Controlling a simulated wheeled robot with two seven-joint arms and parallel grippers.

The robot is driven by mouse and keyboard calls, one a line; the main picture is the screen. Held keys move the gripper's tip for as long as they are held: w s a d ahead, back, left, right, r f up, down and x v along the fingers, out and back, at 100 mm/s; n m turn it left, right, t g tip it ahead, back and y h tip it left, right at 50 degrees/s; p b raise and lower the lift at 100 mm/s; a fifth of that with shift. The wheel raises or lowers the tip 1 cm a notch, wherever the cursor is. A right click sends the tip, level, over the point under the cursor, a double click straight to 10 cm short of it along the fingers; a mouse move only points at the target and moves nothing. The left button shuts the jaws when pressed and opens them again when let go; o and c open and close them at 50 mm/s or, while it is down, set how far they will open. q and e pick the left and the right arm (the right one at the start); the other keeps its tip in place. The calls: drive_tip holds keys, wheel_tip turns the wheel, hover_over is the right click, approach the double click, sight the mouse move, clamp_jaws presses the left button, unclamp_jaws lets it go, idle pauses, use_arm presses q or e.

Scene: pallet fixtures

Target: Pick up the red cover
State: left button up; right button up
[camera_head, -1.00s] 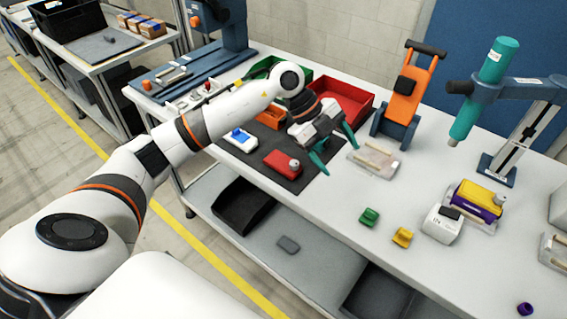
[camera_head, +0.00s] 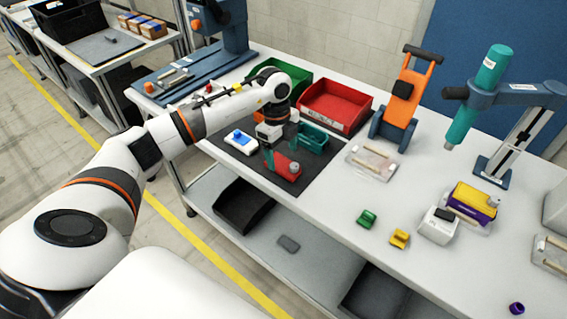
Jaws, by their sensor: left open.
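The red cover (camera_head: 285,170), with a small grey knob at its right end, lies on the dark mat (camera_head: 268,181) on the workbench. My left gripper (camera_head: 282,157) points down right at the red cover, with its teal fingers open. One finger shows at the cover's left end; the other is near its far right side. I cannot tell whether the fingers touch it. The gripper hides part of the cover's far side. My right gripper is not in view.
A white-and-blue part (camera_head: 240,141) lies left of the cover, and a teal tray (camera_head: 312,138) lies close behind it. A red bin (camera_head: 337,121) and a green bin (camera_head: 294,74) stand behind. A clear fixture (camera_head: 371,162) is on the right. The bench front is clear.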

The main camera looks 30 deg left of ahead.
sight(284, 165)
use_arm(q)
drive_tip(key=shift+d+f+p, duration=0.15)
drive_tip(key=shift+f+p, duration=0.15)
drive_tip(key=shift+f, duration=1.45)
drive_tip(key=c, duration=1.1)
